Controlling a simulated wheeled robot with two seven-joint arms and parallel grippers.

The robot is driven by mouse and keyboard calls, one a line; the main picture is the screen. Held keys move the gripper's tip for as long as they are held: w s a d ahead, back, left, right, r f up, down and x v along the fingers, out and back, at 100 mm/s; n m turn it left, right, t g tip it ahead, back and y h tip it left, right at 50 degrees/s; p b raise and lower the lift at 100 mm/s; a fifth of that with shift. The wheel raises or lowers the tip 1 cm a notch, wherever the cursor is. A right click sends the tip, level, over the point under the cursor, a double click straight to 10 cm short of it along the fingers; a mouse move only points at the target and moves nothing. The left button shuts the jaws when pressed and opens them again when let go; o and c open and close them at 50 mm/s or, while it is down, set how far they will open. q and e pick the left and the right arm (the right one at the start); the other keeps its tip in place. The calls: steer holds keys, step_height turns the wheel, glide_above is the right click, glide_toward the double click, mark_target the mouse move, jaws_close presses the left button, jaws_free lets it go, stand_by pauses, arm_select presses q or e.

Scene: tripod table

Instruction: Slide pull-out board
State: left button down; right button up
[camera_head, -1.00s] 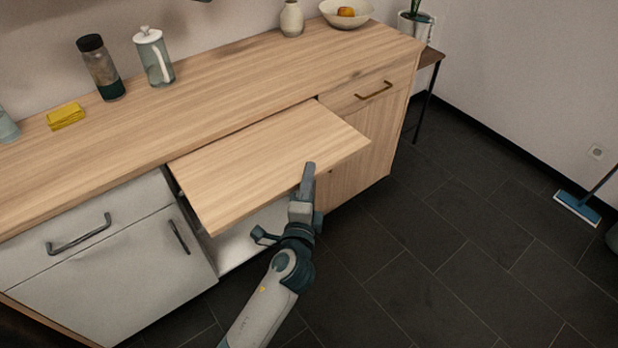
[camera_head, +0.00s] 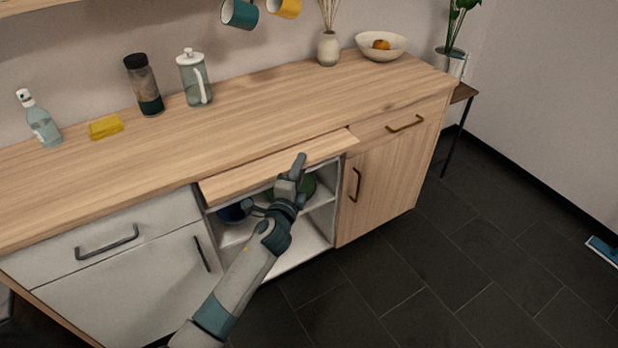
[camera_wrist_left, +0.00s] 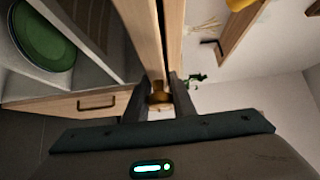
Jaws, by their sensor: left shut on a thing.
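The pull-out board (camera_head: 262,172) is a light wood slab under the countertop, and only a short strip of it sticks out above an open cupboard. My left gripper (camera_head: 298,166) is at the board's front edge, right of its middle, and is shut on the board. In the left wrist view the board (camera_wrist_left: 144,32) runs up from between the fingers (camera_wrist_left: 161,92), which hide part of its edge. My right gripper is not in view.
The countertop (camera_head: 240,112) holds a spray bottle (camera_head: 40,122), yellow sponge (camera_head: 105,127), jar (camera_head: 144,86), glass pot (camera_head: 194,80), vase (camera_head: 328,50) and bowl (camera_head: 381,47). Below are a white drawer (camera_head: 110,237) and a wooden door (camera_head: 385,185). The dark floor (camera_head: 440,280) in front is clear.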

arm_select(q)
steer(key=shift+w+a, duration=0.1)
steer(key=shift+w, duration=0.05)
steer(key=c, duration=1.5)
jaws_free()
steer(key=shift+c, duration=0.2)
steer(key=s+a, duration=0.2)
steer(key=s, duration=1.5)
steer(key=shift+s+a+b, duration=0.15)
steer(key=shift+a+b, duration=0.2)
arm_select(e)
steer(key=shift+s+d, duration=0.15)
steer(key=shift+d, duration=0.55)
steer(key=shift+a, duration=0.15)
